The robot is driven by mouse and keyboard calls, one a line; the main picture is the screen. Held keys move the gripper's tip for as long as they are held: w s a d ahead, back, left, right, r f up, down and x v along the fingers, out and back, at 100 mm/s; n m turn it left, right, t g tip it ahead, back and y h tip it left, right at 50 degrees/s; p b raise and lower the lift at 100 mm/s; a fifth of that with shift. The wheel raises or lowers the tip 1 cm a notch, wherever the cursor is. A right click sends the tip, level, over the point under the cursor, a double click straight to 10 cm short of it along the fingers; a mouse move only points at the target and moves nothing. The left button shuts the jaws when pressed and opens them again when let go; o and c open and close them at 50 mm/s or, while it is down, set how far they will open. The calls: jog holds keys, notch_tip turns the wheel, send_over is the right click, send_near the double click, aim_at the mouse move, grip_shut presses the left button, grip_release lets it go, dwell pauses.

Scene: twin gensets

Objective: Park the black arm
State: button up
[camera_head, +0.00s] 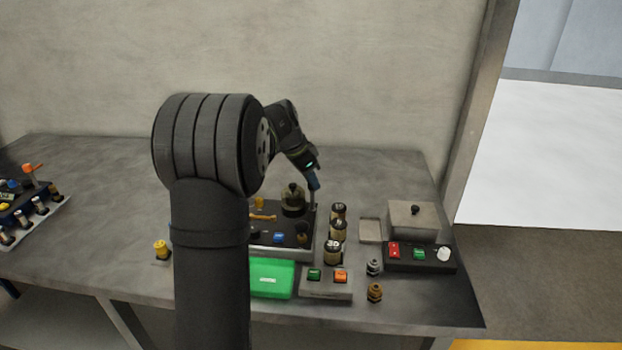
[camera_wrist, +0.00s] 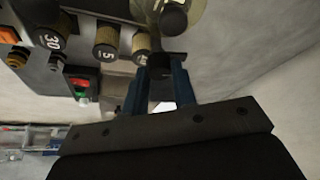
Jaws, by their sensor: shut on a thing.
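My gripper (camera_head: 313,184) has blue fingers and points down at the back right corner of the dark genset panel (camera_head: 270,252). In the wrist view the fingers (camera_wrist: 160,70) are closed around a dark piece, which I take to be the black arm (camera_wrist: 161,88). Most of it is hidden between the fingers. A thin grey post shows below the fingertips in the head view. The glass-like dome (camera_head: 293,199) with a black knob stands on the panel just left of my gripper.
Several black numbered cylinders (camera_head: 333,252) stand right of the panel. A green box (camera_head: 271,279) and a two-button block (camera_head: 326,284) lie in front. A grey lidded box (camera_head: 412,220) and a button strip (camera_head: 420,256) are farther right. Another panel (camera_head: 30,205) sits far left.

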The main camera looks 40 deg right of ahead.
jog(key=shift+w+m+g, duration=0.1)
jog(key=shift+m+g, duration=0.4)
jog(key=shift+m, duration=0.6)
jog(key=shift+y, duration=0.3)
jog(key=o, duration=1)
jog(key=v, duration=1.7)
jog(key=shift+a+r, duration=0.15)
jog(key=x, duration=1.7)
jog(key=shift+d, duration=0.2)
